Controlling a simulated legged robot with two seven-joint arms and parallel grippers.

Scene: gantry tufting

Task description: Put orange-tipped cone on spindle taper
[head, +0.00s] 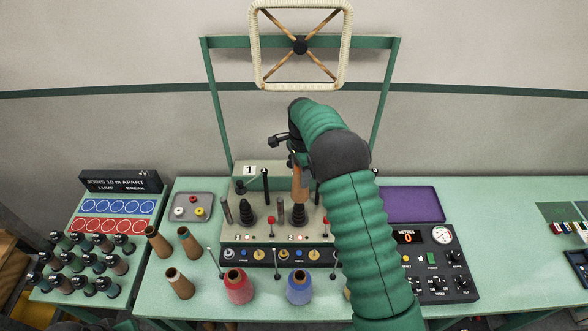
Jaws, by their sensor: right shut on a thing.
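A tan-orange cone (299,186) is upright under my right gripper (291,157), which is shut on its upper end. The gripper and wrist hide the cone's tip, so its tip colour cannot be seen. The cone's lower end is in line with the black spindle taper (299,213) on the right side of the machine, by the label 2. I cannot tell whether the cone touches that taper or is just above it. A second black taper (248,216) on the left is bare. My left gripper is not in view.
Several brown cones, one at the front (180,284), stand left of the machine. A red yarn cone (238,288) and a blue one (299,289) stand in front. Thin upright posts surround the tapers. A control box (432,265) and purple tray (412,206) lie right.

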